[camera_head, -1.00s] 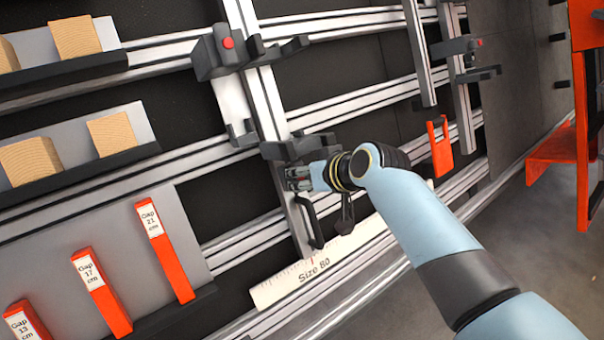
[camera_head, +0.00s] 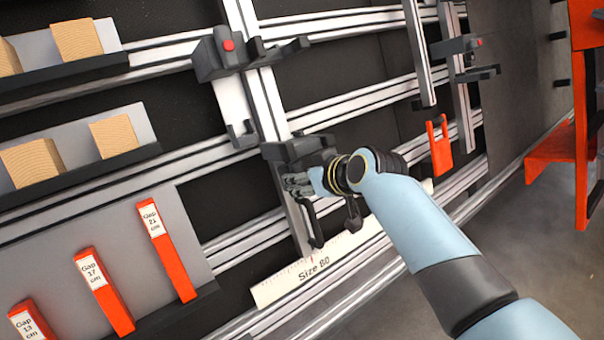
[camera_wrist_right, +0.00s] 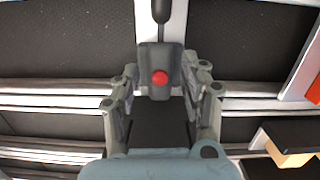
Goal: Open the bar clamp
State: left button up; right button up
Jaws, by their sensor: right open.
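The bar clamp has a pale metal bar (camera_head: 265,105) standing tilted against the rails in the head view. Its upper dark jaw (camera_head: 213,60) carries a red button, and a lower dark jaw (camera_head: 287,150) sits further down the bar. My right gripper (camera_head: 297,184) is at the bar just below the lower jaw. In the right wrist view, my right gripper (camera_wrist_right: 162,98) is open, its fingers on either side of a dark clamp block (camera_wrist_right: 150,59) with a red button (camera_wrist_right: 160,77). I cannot tell whether the fingers touch it. My left gripper is not in view.
A second clamp (camera_head: 455,47) hangs at the right. Orange gap blocks (camera_head: 168,250) and wooden blocks (camera_head: 113,135) stand on ledges at the left. A white "Size 80" scale (camera_head: 300,273) lies below the gripper. An orange tag (camera_head: 439,148) and an orange frame (camera_head: 580,100) are at the right.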

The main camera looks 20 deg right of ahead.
pick_arm(q)
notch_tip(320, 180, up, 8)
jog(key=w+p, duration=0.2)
jog(key=p, duration=0.5)
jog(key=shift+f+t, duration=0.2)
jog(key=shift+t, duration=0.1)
pick_arm(e)
jog(key=f+v, duration=0.1)
jog(key=v, duration=0.7)
jog(key=shift+s+d+r, duration=0.2)
jog(key=shift+s+d, duration=0.05)
jog(key=shift+s, duration=0.3)
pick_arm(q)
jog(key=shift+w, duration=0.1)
